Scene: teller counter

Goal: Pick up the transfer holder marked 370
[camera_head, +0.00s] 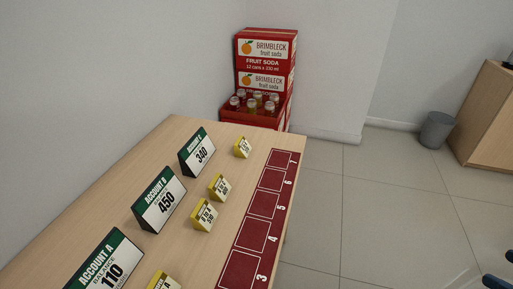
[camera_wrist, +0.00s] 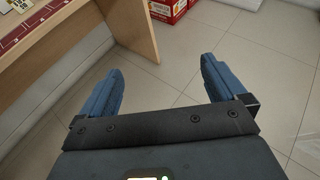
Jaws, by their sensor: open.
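Several small yellow holders with white cards stand in a row on the wooden counter (camera_head: 150,140) in the head view. One yellow holder (camera_head: 242,147) is at the far end, two more (camera_head: 219,186) (camera_head: 204,214) are in the middle, and another (camera_head: 163,281) is cut off at the bottom edge. Their small print is too blurred for me to tell which is marked 370. My gripper (camera_wrist: 162,65) shows in the wrist view with its blue fingers apart and nothing between them. It is out over the floor, beside the counter, away from the holders.
Green-and-white account signs marked 340 (camera_head: 197,152), 450 (camera_head: 159,200) and 110 (camera_head: 105,264) stand left of the holders. A red numbered strip (camera_head: 262,206) runs along the counter's right edge. Red soda boxes (camera_head: 266,60) stand beyond the counter.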

